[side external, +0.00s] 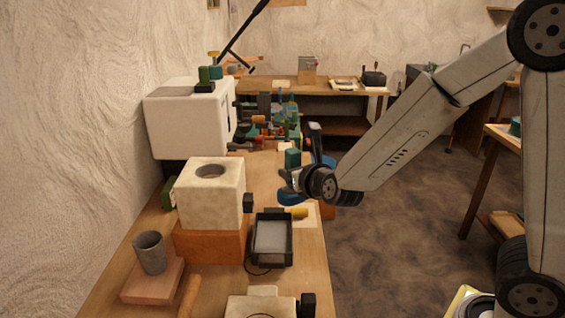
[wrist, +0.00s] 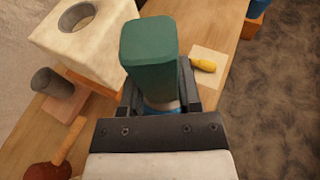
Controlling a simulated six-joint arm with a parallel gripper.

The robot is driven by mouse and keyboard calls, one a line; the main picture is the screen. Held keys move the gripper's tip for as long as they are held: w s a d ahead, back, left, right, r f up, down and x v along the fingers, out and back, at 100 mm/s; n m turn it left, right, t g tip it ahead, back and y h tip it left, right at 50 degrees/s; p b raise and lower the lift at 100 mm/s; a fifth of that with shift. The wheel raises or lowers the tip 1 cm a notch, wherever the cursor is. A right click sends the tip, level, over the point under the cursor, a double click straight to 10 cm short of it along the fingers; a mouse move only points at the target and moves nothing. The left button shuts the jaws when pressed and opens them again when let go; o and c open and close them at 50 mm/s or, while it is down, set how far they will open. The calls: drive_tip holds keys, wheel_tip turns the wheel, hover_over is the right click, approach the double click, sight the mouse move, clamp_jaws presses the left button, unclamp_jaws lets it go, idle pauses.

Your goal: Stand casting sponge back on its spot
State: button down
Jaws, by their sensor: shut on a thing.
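My gripper (wrist: 162,100) is shut on a dark green, round-edged block (wrist: 150,50), which seems to be the casting sponge. Blue shows at its lower end between the jaws. In the side external view the green block (side external: 292,158) stands up above my gripper (side external: 291,180), and a blue part (side external: 292,199) shows below the jaws. I cannot tell whether the blue belongs to the same thing. A pale square (wrist: 219,60) lies on the bench with a yellow piece (wrist: 203,65) on it. No label for the sponge's spot is readable.
A cream block with a round hole (side external: 210,195) sits on an orange-brown base, left of a black tray (side external: 272,245). A grey cup (side external: 150,255) stands on a wooden board at the front left. A white box (side external: 188,120) and several tools crowd the bench behind.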

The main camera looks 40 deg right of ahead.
drive_tip(key=shift+w+m+h, duration=0.1)
drive_tip(key=shift+m+h, duration=0.2)
drive_tip(key=shift+w+d+f+m+g+h, duration=0.15)
drive_tip(key=shift+f+m+g+h, duration=0.15)
drive_tip(key=shift+m+h, duration=0.2)
drive_tip(key=shift+w+d+f+m+g+h, duration=0.1)
drive_tip(key=shift+f+m+g+h, duration=0.1)
drive_tip(key=shift+m+g+h, duration=0.3)
drive_tip(key=shift+s+d+f+m+g+h, duration=0.15)
drive_tip(key=shift+f+m+h, duration=0.15)
drive_tip(key=shift+h, duration=0.15)
drive_tip(key=shift+w+f+m+g+h, duration=0.15)
drive_tip(key=shift+m+h, duration=0.15)
drive_tip(key=shift+h, duration=0.15)
drive_tip(key=shift+s+d+f+m+g+h, duration=0.1)
drive_tip(key=shift+s+f+m+g+h, duration=0.3)
drive_tip(key=shift+f+m+g+h, duration=0.25)
drive_tip(key=s+a+f+m+g+h, duration=0.4)
drive_tip(key=s+f+m+g, duration=0.4)
drive_tip(key=s+m+g, duration=0.2)
drive_tip(key=shift+s+a+g+h, duration=0.35)
drive_tip(key=shift+s+a+g, duration=0.15)
drive_tip(key=shift+s+g, duration=0.45)
drive_tip(key=shift+s+f+m, duration=0.1)
drive_tip(key=shift+f+m, duration=0.05)
drive_tip(key=shift+m, duration=0.1)
drive_tip(key=shift+f, duration=1.85)
